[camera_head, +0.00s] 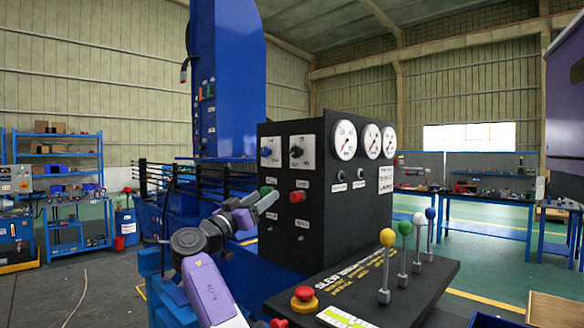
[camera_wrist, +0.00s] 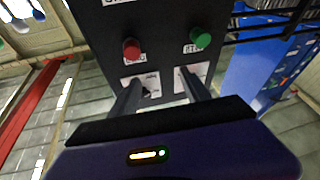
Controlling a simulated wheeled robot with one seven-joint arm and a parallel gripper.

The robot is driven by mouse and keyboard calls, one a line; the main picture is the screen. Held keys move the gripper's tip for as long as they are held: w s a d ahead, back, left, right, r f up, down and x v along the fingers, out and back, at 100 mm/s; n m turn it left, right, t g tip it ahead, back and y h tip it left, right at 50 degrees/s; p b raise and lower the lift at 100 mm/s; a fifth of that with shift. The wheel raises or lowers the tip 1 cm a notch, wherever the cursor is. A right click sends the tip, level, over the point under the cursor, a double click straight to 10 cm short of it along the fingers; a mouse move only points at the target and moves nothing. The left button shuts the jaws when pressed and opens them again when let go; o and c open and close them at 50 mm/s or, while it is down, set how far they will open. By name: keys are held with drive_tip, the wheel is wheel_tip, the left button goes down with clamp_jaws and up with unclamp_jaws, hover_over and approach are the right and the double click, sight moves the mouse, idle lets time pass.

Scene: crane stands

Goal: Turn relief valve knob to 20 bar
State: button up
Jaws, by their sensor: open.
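The black control console (camera_head: 330,225) stands in front of me. Two small black knobs, one left (camera_head: 340,176) and one right (camera_head: 360,173), sit below three round gauges (camera_head: 344,139). I cannot tell which knob is the relief valve, as labels are too small to read. My gripper (camera_head: 262,207) is in front of the console's left face, near the green button (camera_head: 265,190) and red button (camera_head: 297,197). The wrist view is upside down: the open fingers (camera_wrist: 163,92) point at the panel, with a black rotary switch (camera_wrist: 146,90) on a white plate between them. The fingers look empty.
Levers with yellow (camera_head: 387,237), green, white and blue balls rise from the console's front ledge. A red emergency button (camera_head: 303,297) sits at the ledge's left. A blue crane column (camera_head: 228,80) stands behind. Workbenches are farther off.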

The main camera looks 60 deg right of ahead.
sight(294, 154)
drive_tip(key=s+d+r+m+g, duration=0.1)
drive_tip(key=d+r, duration=0.1)
drive_tip(key=r, duration=0.1)
drive_tip(key=s+d+r+m+g+p, duration=0.1)
drive_tip(key=s+d+r, duration=0.1)
drive_tip(key=r, duration=0.2)
drive_tip(key=s+d+r+m+g+p, duration=0.1)
drive_tip(key=s+d+r+g, duration=0.1)
drive_tip(key=r, duration=0.2)
drive_tip(key=shift+d+r+m, duration=0.2)
drive_tip(key=shift+m, duration=0.2)
drive_tip(key=shift+s+d+r, duration=0.1)
drive_tip(key=shift+d+r, duration=0.1)
drive_tip(key=shift+d, duration=0.5)
drive_tip(key=shift+c, duration=0.4)
clamp_jaws()
